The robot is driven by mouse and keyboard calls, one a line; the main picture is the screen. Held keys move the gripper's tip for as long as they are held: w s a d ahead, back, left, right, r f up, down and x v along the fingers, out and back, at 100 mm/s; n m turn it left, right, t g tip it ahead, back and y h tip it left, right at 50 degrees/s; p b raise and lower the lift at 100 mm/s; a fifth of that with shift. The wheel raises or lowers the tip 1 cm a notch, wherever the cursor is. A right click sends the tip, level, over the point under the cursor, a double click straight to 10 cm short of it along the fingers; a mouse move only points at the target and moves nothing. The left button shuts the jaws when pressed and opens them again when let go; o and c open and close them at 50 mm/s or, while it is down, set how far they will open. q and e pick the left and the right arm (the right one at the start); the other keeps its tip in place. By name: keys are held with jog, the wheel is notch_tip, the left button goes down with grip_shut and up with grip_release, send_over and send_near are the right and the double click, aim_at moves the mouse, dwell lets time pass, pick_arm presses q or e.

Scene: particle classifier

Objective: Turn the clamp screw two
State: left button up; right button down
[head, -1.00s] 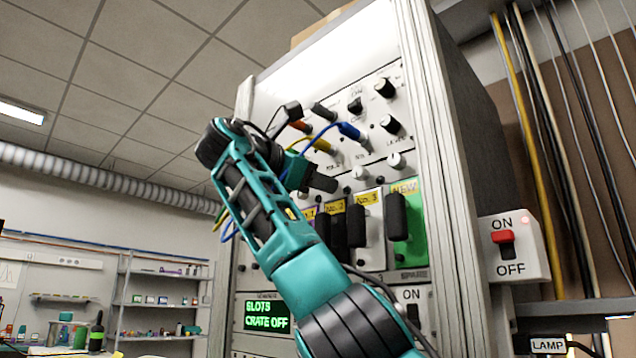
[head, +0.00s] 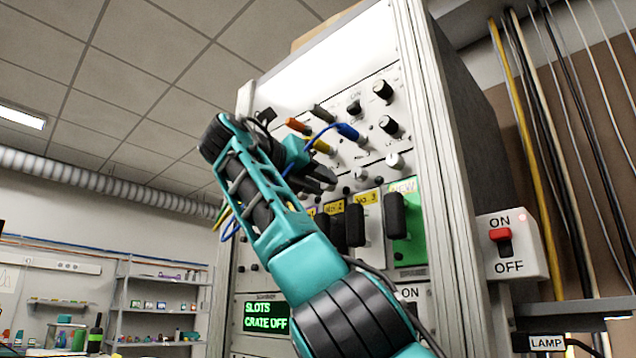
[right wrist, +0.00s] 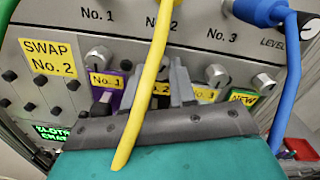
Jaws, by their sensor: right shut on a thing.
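My right gripper (head: 328,180) reaches across the rack front from the left and is shut at the row of silver clamp screws, above the label No. 2 (head: 333,208). Clamp screw two is hidden between the fingers and behind a yellow cable (right wrist: 148,90). The neighbouring screws show: one above No. 1 (right wrist: 97,57), one above No. 3 (right wrist: 216,75) and one above NEW (right wrist: 263,84). My left gripper is not in view.
Yellow and blue (head: 345,131) cables hang from the plugs close around my right gripper. Black module handles (head: 355,225) stick out below it. A green display (head: 266,316) reads SLOTS, CRATE OFF. A red ON/OFF switch (head: 501,236) sits at the right.

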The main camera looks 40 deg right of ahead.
jog(key=shift+f+n, duration=0.1)
jog(key=shift+n, duration=0.5)
jog(key=c, duration=0.9)
grip_release()
jog(key=shift+a, duration=0.1)
jog(key=a, duration=0.4)
jog(key=s+a, duration=0.1)
jog(key=a, duration=0.7)
jog(key=shift+s+a+p, duration=0.25)
jog(key=shift+a+p, duration=0.15)
